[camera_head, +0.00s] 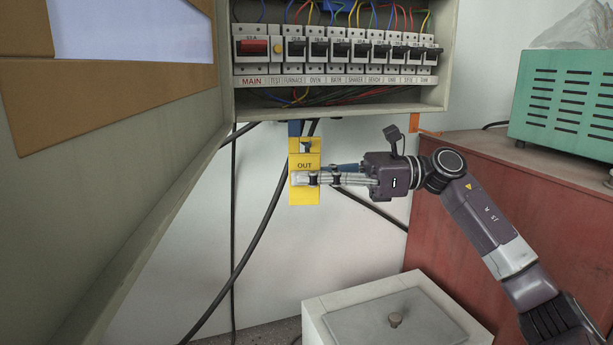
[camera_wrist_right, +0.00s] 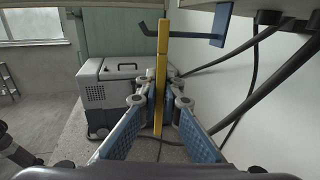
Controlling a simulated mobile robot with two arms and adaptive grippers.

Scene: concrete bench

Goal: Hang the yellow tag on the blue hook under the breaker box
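The yellow tag (camera_head: 304,192), marked OUT, hangs upright below the breaker box (camera_head: 340,108). In the wrist view the tag (camera_wrist_right: 161,75) shows edge-on. The blue hook (camera_head: 294,129) is under the box's lower edge. In the wrist view the hook's plate (camera_wrist_right: 218,26) is right of the tag; its bar meets the tag near the top and its upturned tip shows on the left, so it appears to pass through the tag's hole. My right gripper (camera_head: 306,179) has its fingers on both sides of the tag's lower part, apparently closed on it. My left gripper is not in view.
Black cables (camera_head: 262,225) hang behind and beside the tag. The open box door (camera_head: 120,150) stands to the left. A white lidded box (camera_head: 390,325) is below, and a red cabinet (camera_head: 510,200) carrying a green device (camera_head: 565,105) is at right.

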